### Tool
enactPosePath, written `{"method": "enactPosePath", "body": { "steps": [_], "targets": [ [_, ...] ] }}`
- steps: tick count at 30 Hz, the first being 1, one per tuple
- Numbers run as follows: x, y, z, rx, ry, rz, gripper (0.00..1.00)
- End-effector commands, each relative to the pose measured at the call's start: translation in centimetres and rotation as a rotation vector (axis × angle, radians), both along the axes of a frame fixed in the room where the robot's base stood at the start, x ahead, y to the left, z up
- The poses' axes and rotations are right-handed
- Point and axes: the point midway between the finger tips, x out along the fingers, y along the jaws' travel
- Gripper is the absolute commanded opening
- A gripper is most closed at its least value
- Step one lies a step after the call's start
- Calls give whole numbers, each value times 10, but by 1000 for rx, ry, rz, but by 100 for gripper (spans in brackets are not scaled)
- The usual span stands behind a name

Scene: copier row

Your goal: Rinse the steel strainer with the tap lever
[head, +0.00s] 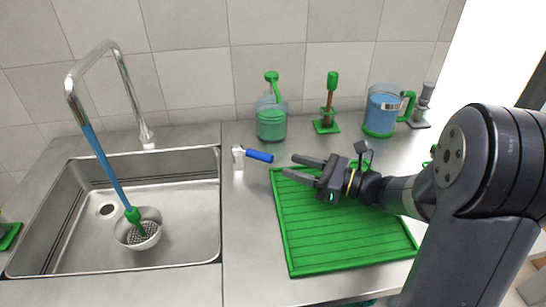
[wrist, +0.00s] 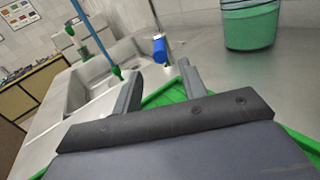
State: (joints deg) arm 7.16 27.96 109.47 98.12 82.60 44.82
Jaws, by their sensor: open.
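The steel strainer (head: 147,240), a round perforated bowl, sits in the sink basin under the spout. A blue column (head: 100,150) runs from the spout down to a green piece (head: 133,215) at the strainer; it looks like running water. The tap lever (head: 259,156) has a blue grip on a pale metal mount, right of the sink, and points right. Its blue grip also shows in the wrist view (wrist: 160,48), beyond the fingertips. My gripper (head: 296,167) is open and empty, just right of the lever and apart from it. The strainer is not clear in the wrist view.
A ribbed green drain mat (head: 340,235) lies under my gripper. A green soap bottle (head: 271,120), a green stand with a brown-handled brush (head: 329,110) and a blue-filled jug (head: 381,108) stand along the wall. The steel tap (head: 123,75) arches over the sink (head: 215,200).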

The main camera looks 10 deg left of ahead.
Motion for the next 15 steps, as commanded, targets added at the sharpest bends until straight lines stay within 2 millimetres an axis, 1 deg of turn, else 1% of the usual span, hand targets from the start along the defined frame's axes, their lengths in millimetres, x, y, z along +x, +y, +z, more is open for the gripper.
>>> {"method": "enactPosePath", "body": {
  "steps": [1, 3, 9, 12, 15],
  "targets": [
    [2, 10, 0, -1, 0, 6, 41],
    [6, 22, 0, -1, 0, 5, 41],
    [16, 52, 0, 0, 0, 3, 41],
    [20, 62, 0, 0, 0, 2, 41],
    [23, 69, 0, -1, 0, 1, 41]
  ]
}}
